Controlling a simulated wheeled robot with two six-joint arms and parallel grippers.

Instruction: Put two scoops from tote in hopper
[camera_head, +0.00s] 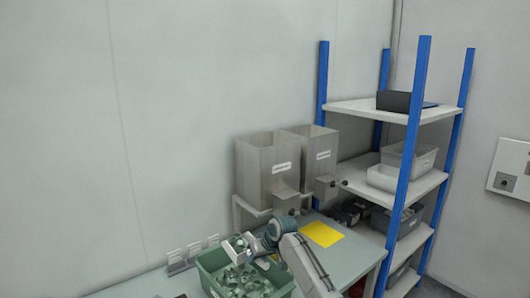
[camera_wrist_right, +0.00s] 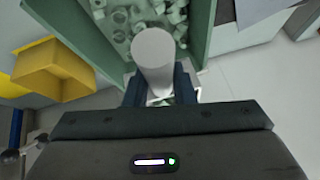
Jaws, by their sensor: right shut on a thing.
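The green tote (camera_head: 207,281) stands at the bottom of the head view with many small pale green parts (camera_head: 240,283) in it. My right gripper (camera_head: 256,247) is above the tote and shut on the scoop (camera_head: 238,245). In the right wrist view the scoop's pale round handle (camera_wrist_right: 153,50) stands between the fingers (camera_wrist_right: 160,88), with the tote wall (camera_wrist_right: 70,38) and loose parts beyond. Whether the scoop carries parts is too small to tell. Two grey metal hoppers (camera_head: 268,170) (camera_head: 318,153) with white labels stand behind the table. My left gripper does not show.
A yellow sheet (camera_head: 322,234) lies on the table (camera_head: 350,252) right of the tote. A yellow bin (camera_wrist_right: 58,72) shows in the right wrist view. A blue-post shelf rack (camera_head: 413,125) with grey bins stands at the right. Small labelled holders (camera_head: 194,251) stand along the wall.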

